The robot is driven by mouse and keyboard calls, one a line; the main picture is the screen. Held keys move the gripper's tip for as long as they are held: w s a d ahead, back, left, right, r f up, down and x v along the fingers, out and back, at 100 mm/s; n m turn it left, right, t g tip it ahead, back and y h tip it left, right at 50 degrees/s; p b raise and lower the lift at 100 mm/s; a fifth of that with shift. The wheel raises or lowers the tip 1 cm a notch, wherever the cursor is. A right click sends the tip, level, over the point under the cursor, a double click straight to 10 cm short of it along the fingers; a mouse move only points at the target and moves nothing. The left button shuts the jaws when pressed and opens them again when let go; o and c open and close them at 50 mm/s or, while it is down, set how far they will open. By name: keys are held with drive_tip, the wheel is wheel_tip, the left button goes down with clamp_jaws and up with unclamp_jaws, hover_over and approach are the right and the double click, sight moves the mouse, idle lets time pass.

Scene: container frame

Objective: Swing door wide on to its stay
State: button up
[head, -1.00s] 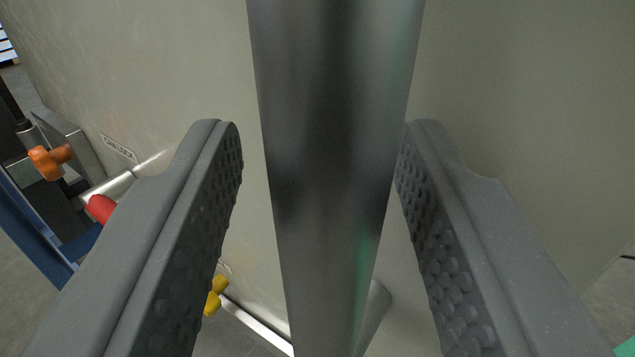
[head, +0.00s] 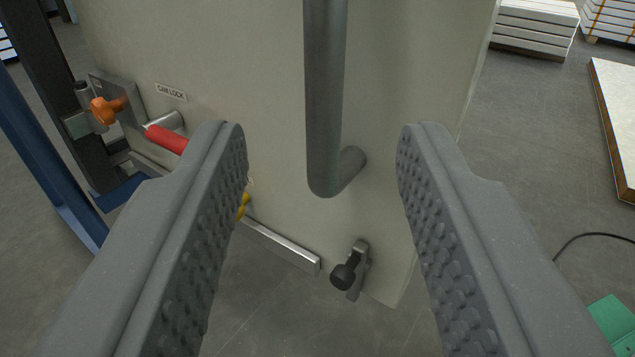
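The door (head: 240,60) is a pale grey-beige panel, standing swung out from a dark frame post at the left. A grey metal pull handle (head: 324,95) runs down its face and bends into the panel at its lower end. My gripper (head: 322,140) is open, with its two ridged fingers either side of the handle in the picture; the handle stands ahead of the fingertips, clear of both. Near the door's lower corner is a small metal bracket with a black knob (head: 344,275). I cannot tell whether this is part of the stay.
On the door's left are a cam lock plate with an orange knob (head: 103,110), a red-gripped lever (head: 166,138) and a low metal bar (head: 285,247). A blue post (head: 45,160) stands left. Stacked boards (head: 535,25), a cable (head: 590,236) and a green object (head: 612,322) lie right.

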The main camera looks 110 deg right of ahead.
drive_tip(key=shift+v, duration=1)
